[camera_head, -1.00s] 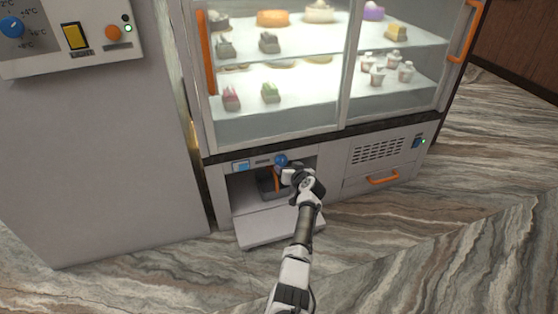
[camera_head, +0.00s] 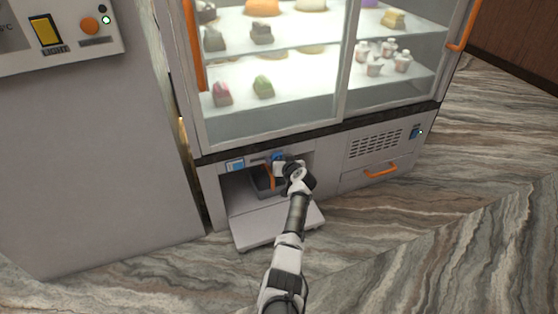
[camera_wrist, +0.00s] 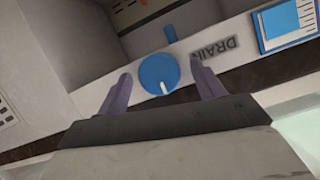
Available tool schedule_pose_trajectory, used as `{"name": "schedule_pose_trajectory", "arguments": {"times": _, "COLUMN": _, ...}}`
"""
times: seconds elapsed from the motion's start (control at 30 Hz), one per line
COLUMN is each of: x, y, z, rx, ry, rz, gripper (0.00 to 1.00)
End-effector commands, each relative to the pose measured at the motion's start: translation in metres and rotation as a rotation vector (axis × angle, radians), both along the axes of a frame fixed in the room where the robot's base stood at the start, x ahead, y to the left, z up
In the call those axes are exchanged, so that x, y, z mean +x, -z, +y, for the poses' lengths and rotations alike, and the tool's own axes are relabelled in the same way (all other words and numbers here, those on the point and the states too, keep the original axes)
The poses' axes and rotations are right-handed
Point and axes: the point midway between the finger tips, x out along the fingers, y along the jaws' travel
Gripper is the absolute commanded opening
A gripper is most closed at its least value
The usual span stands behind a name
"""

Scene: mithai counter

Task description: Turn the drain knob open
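The blue drain knob (camera_wrist: 159,74) is round with a white mark on its face, on the panel beside the printed word DRAIN in the wrist view. In the head view the knob (camera_head: 277,156) shows only in part behind my gripper. My gripper (camera_wrist: 160,84) is open, with one finger on each side of the knob. Gaps show between the fingers and the knob, and the gripper looks apart from it.
Below the panel is an open compartment with a dark container (camera_head: 264,182) with an orange handle and a lowered white flap (camera_head: 262,229). A blue-and-white gauge (camera_wrist: 287,24) sits beside the label. A drawer with an orange handle (camera_head: 381,170) is to the right. The glass display stands above.

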Motion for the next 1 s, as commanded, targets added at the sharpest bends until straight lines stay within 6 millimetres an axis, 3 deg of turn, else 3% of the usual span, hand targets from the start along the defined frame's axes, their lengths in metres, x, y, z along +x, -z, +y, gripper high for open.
{"name": "schedule_pose_trajectory", "arguments": {"times": 0.07, "x": 0.0, "y": -0.0001, "z": 0.0001, "rx": 0.0, "ry": 0.0, "rz": 0.0, "gripper": 0.63}}
{"name": "schedule_pose_trajectory", "arguments": {"times": 0.37, "x": -0.0001, "y": 0.0, "z": 0.0002, "rx": 0.0, "ry": 0.0, "rz": 0.0, "gripper": 0.23}}
{"name": "schedule_pose_trajectory", "arguments": {"times": 0.67, "x": 0.0002, "y": 0.0012, "z": -0.0004, "rx": 0.033, "ry": -0.001, "rz": 0.013, "gripper": 0.23}}
{"name": "schedule_pose_trajectory", "arguments": {"times": 1.0, "x": 0.0015, "y": 0.004, "z": -0.0024, "rx": 0.232, "ry": 0.0, "rz": 0.096, "gripper": 0.23}}
